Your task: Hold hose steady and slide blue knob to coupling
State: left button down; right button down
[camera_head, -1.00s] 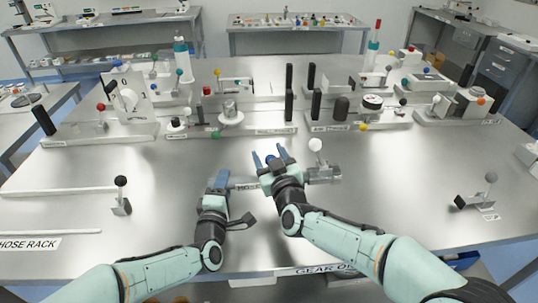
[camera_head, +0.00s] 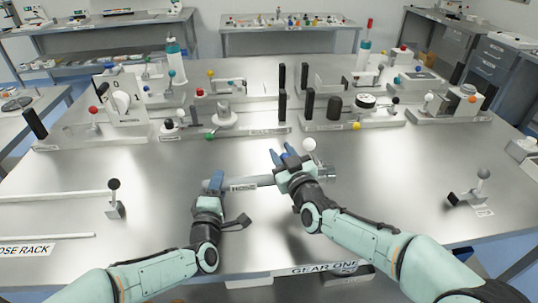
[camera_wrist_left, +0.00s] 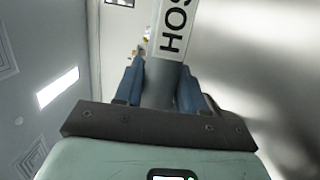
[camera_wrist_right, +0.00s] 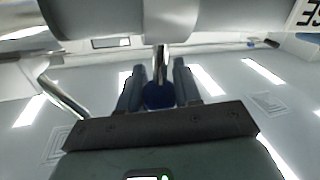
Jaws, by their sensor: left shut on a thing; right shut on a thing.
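The grey hose (camera_head: 265,181) with its "HOSE" label lies level above the front middle of the table. My left gripper (camera_head: 215,182) is shut on the hose's left end, and the hose shows between its fingers in the left wrist view (camera_wrist_left: 160,85). My right gripper (camera_head: 284,158) is shut on the blue knob (camera_wrist_right: 158,95), which sits on a short metal stem under the sleeve in the right wrist view. In the head view the knob is mostly hidden by the fingers. The coupling (camera_head: 326,172), beside a white ball knob (camera_head: 309,145), is just right of my right gripper.
Fixtures with coloured knobs and black posts (camera_head: 282,108) line the back of the table. A black-knobbed lever (camera_head: 115,197) stands at left near the hose rack rods (camera_head: 55,196), another lever (camera_head: 482,188) at right. The table around my grippers is largely bare.

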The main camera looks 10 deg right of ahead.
pick_arm(q)
jog(key=shift+a+f, duration=0.25)
jog(key=shift+f, duration=0.55)
pick_arm(e)
jog(key=shift+w+d, duration=0.1)
jog(key=shift+d, duration=0.35)
pick_arm(q)
jog(key=shift+d, duration=0.1)
pick_arm(e)
jog(key=c, duration=0.8)
grip_release()
jog(key=shift+a, duration=0.1)
jog(key=shift+s, duration=0.35)
jog(key=v, duration=1.1)
jog(key=shift+s, duration=0.3)
pick_arm(q)
jog(key=shift+r, duration=0.4)
pick_arm(e)
jog(key=shift+f, duration=0.25)
